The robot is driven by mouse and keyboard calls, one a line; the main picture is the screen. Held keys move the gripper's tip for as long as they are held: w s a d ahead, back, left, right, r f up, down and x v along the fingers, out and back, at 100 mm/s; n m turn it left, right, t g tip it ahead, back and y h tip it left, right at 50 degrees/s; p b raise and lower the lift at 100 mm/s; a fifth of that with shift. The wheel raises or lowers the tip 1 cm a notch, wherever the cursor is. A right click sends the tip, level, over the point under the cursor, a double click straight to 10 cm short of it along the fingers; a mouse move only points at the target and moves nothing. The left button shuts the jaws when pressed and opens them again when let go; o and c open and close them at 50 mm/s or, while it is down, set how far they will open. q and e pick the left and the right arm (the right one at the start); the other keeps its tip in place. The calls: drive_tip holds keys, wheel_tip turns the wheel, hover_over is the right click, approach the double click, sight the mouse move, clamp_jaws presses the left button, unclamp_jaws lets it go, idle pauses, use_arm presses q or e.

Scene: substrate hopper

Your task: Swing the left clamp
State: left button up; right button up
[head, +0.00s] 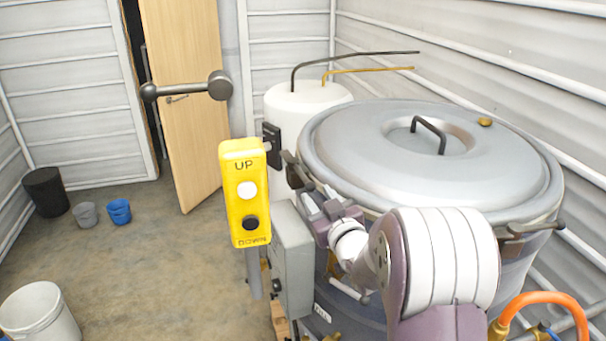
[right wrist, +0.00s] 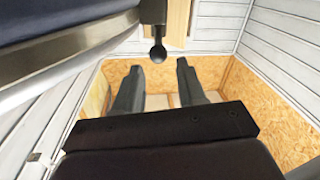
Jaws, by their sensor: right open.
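The hopper (head: 345,165) is a large grey metal vessel with a closed round lid. A dark lever at the left of its rim appears to be the left clamp (head: 295,170). In the right wrist view, a dark lever with a ball knob (right wrist: 158,53) hangs beside the rim; it appears to be the same clamp. My right gripper (head: 318,198) is close to this clamp, low at the rim. Its two fingers (right wrist: 160,82) are open and empty, with the knob just past the fingertips and between them in the picture. Contact is not visible. My left gripper is not in view.
A yellow UP/DOWN pendant (head: 245,205) and a grey box (head: 292,260) stand left of the hopper. Another dark clamp (head: 535,227) is on its right rim. A dark bar with ball ends (head: 187,89) shows before the wooden door. Buckets stand on open floor at left.

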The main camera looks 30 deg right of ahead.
sight(305, 177)
drive_tip(key=w+p, duration=0.1)
drive_tip(key=w, duration=0.2)
drive_tip(key=w+d+p, duration=0.1)
drive_tip(key=w, duration=0.3)
drive_tip(key=shift+w+d+f, duration=0.15)
drive_tip(key=shift+w+d, duration=0.05)
drive_tip(key=shift+w+p, duration=0.3)
drive_tip(key=shift+w, duration=0.35)
drive_tip(key=shift+f, duration=0.1)
